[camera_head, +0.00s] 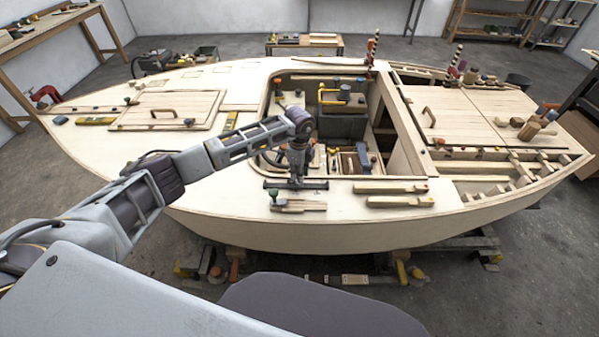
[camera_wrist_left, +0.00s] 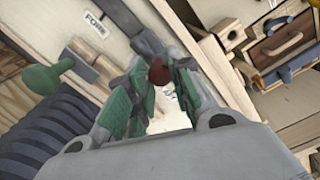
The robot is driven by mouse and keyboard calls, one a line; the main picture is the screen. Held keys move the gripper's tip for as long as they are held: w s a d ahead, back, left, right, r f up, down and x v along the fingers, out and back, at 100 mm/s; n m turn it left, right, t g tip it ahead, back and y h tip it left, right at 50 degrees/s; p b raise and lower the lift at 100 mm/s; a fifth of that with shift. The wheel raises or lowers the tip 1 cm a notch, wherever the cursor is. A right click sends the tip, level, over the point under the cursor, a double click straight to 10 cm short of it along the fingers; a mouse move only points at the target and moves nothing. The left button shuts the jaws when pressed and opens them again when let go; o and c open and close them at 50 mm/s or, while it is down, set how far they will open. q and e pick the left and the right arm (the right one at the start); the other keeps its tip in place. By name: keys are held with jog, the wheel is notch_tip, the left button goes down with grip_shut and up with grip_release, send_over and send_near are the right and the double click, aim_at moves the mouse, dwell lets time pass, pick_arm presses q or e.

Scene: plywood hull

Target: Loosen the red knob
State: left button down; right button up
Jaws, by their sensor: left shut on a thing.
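The red knob (camera_wrist_left: 157,73) shows in the left wrist view as a small dark red round top between my left fingers. In the head view the fingers hide it. My left gripper (camera_wrist_left: 153,90) has its green-padded fingers shut on the knob, one on each side. In the head view my left gripper (camera_head: 296,178) points down at the near edge of the deck, over a dark rail (camera_head: 315,184). I cannot tell how far the knob is turned.
A green knob (camera_wrist_left: 45,77) stands beside the gripper in the left wrist view, near a label reading FORE (camera_wrist_left: 95,24). Wooden cleats (camera_head: 390,188) lie to the right on the deck. The open cockpit holds a yellow pipe (camera_head: 333,97) and small drawers behind the gripper.

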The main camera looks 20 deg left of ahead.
pick_arm(q)
jog(key=shift+f, duration=0.1)
jog(key=c, duration=1.2)
grip_release()
jog(key=shift+c, duration=0.2)
notch_tip(320, 180, up, 12)
